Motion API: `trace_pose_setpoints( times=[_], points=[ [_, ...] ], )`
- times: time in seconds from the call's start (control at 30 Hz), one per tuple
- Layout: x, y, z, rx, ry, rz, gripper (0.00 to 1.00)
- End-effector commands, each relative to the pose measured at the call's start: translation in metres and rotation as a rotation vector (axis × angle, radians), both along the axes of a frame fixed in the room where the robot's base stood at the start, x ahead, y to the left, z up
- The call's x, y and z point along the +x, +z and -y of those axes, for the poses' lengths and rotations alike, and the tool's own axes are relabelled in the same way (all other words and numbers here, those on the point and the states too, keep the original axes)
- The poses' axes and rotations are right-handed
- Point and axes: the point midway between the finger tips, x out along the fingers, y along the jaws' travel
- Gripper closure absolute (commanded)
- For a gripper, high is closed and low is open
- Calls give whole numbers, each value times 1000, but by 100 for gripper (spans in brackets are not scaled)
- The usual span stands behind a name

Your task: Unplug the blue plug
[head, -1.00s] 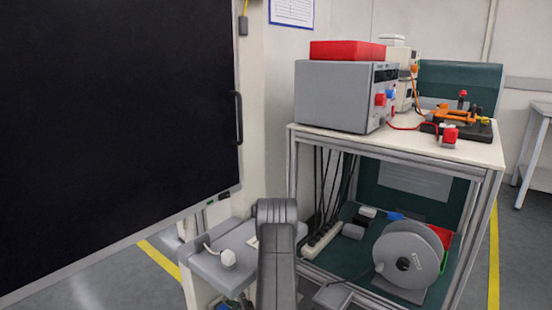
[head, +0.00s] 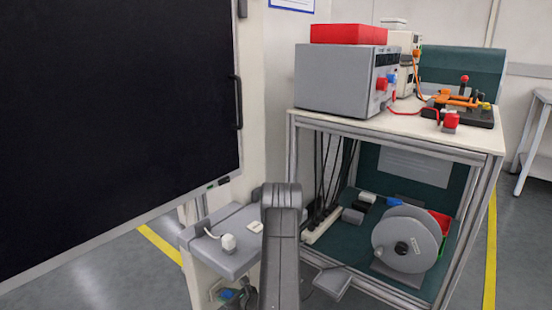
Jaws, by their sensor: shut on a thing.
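A small blue plug (head: 228,295) shows low in the head view, at a pale socket plate under the grey shelf (head: 232,262). My gripper (head: 244,296) is only partly seen as a dark shape at the plug's right, beside my grey arm link. It is shut on the blue plug. The fingertips are small and partly hidden, and I cannot tell how deep the plug sits in the socket.
A white plug (head: 228,242) with its cable lies on the grey shelf. At right a trolley (head: 430,141) carries a grey power unit (head: 335,82), with a cable reel (head: 405,238) below. A large black panel (head: 110,130) fills the left.

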Motion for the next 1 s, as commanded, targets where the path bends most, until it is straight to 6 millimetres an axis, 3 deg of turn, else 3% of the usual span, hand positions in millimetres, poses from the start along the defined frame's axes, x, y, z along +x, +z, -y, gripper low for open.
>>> trace_pose_setpoints(
  times=[1.0],
  points=[
    [-25,0,32,1,0,0,100]
  ],
)
